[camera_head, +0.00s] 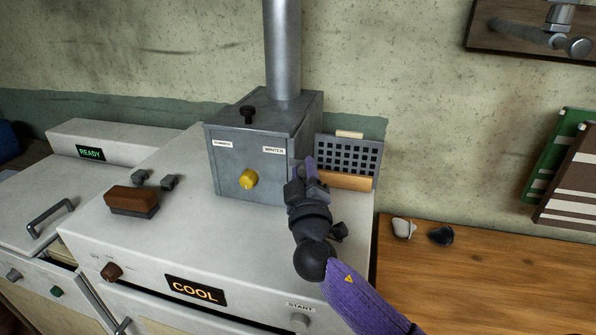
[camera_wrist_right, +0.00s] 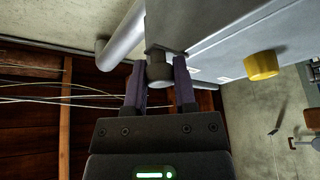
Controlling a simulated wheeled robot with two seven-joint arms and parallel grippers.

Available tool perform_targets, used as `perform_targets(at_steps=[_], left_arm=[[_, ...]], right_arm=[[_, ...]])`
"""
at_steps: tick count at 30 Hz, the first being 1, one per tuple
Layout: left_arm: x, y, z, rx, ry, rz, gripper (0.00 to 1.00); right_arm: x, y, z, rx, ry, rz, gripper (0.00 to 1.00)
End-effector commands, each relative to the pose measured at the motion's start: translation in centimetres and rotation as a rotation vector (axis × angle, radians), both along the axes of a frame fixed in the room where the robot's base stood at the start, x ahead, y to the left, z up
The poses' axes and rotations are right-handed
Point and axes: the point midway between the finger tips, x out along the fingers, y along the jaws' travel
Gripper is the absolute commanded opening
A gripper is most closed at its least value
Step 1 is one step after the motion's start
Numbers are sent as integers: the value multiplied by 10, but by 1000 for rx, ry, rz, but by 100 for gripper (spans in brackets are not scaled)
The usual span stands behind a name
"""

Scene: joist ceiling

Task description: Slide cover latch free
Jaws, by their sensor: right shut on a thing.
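A grey metal box (camera_head: 230,168) with a pipe rising from its top stands on the white machine. My right gripper (camera_head: 311,168) is at the right side of this box. In the right wrist view, my right gripper (camera_wrist_right: 160,82) is shut on a dark grey knob (camera_wrist_right: 159,67) at the box's edge, likely the latch; the fingers hide part of it. The yellow knob shows in that view too (camera_wrist_right: 262,65). My left gripper is out of view.
A dark perforated panel (camera_head: 347,158) stands right behind my right gripper. A brown-topped block (camera_head: 132,201) lies left on the white machine top (camera_head: 200,240). Small white (camera_head: 403,228) and dark (camera_head: 441,236) objects lie on the wooden counter (camera_head: 480,285). The machine's display reads COOL (camera_head: 195,290).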

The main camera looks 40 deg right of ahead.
Motion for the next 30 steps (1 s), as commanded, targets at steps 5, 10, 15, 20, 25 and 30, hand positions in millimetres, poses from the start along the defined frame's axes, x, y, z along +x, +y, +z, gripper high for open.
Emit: perform_targets(at_steps=[5,10,15,20,25,30], left_arm=[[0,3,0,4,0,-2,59],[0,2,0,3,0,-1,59],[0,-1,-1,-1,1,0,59],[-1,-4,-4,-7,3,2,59],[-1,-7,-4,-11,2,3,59],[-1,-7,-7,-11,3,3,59]], right_arm=[[0,-1,-2,3,4,-4,57],[0,-1,-1,3,2,-4,69],[-1,0,-1,2,2,-3,69],[-15,9,-7,4,4,-1,69],[-48,28,-6,6,5,-1,69],[-80,46,-7,5,4,-2,69]])
